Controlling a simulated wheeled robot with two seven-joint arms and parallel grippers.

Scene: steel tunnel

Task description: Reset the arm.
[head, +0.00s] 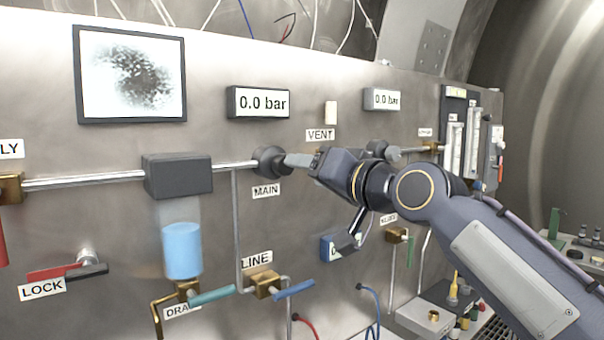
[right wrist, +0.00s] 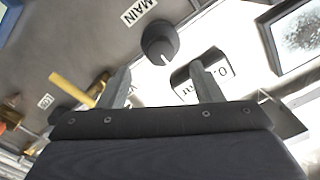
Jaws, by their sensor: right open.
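My right arm (head: 500,250) reaches in from the lower right toward the panel. My right gripper (head: 302,160) is at the dark round knob (head: 271,161) above the MAIN label (head: 266,191). In the right wrist view the gripper (right wrist: 164,90) has its two fingers spread apart with nothing between them. The knob (right wrist: 160,42) shows beyond the fingertips, roughly centred between them, with a pale mark on its face. I cannot tell whether a finger touches it. My left gripper is not in view.
Two 0.0 bar displays (head: 258,102) (head: 382,99) and a dark-framed screen (head: 131,74) are on the panel. A pipe (head: 85,181) runs to a grey block (head: 177,176). Below are a red LOCK lever (head: 55,272), a teal DRAIN handle (head: 212,296) and a blue LINE handle (head: 294,290).

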